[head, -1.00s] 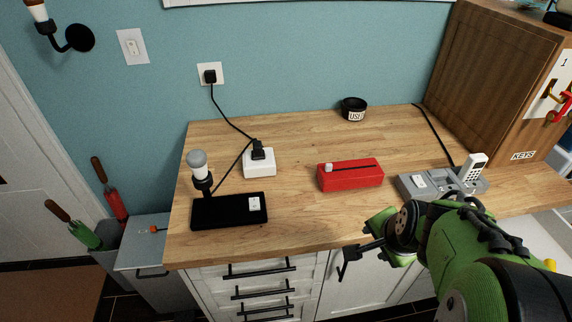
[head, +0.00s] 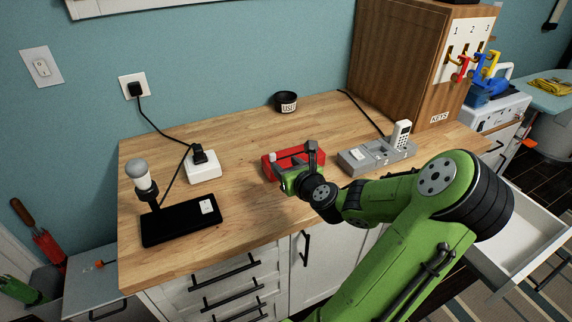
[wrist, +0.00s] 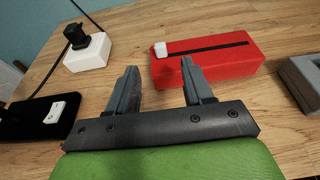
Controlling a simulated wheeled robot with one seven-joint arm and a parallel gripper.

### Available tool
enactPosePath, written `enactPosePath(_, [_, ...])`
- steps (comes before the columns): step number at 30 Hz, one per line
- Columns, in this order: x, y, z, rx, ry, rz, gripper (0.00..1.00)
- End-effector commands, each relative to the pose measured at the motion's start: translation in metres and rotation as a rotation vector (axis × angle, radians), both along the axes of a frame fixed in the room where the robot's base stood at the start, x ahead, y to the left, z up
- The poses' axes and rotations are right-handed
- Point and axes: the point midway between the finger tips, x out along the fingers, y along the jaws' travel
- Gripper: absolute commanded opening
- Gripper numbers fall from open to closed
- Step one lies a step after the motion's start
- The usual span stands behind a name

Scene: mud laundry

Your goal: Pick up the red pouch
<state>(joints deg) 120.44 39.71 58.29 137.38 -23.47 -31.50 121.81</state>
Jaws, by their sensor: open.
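The red pouch (head: 286,160) is a box-like red shape on the wooden counter, with a dark line along its top and a small white tab at one end. In the head view my arm hides part of it. In the wrist view the pouch (wrist: 207,62) lies whole, just beyond and to the right of my fingers. My gripper (wrist: 159,82) is open and empty, its right fingertip close to the pouch's near left part. In the head view my gripper (head: 297,168) is at the pouch; contact cannot be told.
A grey phone base (head: 376,157) with a white handset stands right of the pouch. A white plug box (head: 203,166) and a black lamp base (head: 180,222) lie to the left. A white drawer (head: 520,240) is open at right.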

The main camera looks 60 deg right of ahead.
Motion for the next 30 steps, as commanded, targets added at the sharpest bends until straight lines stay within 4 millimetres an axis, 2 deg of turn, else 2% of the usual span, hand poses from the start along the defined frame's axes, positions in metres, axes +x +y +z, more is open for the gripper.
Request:
enactPosePath(3, [0.026, -0.013, -0.011, -0.001, -0.002, 0.006, 0.51])
enactPosePath(10, [0.050, -0.028, -0.020, -0.002, 0.000, 0.004, 0.51])
enactPosePath(15, [0.077, -0.044, -0.030, -0.002, 0.000, 0.004, 0.51])
enactPosePath(18, [0.085, -0.049, -0.033, 0.000, 0.002, 0.003, 0.51])
enactPosePath(24, [0.085, -0.050, -0.032, -0.001, 0.004, 0.002, 0.51])
enactPosePath(26, [0.085, -0.050, -0.032, -0.001, 0.004, 0.002, 0.43])
enactPosePath(30, [0.085, -0.050, -0.031, -0.001, 0.004, 0.002, 0.22])
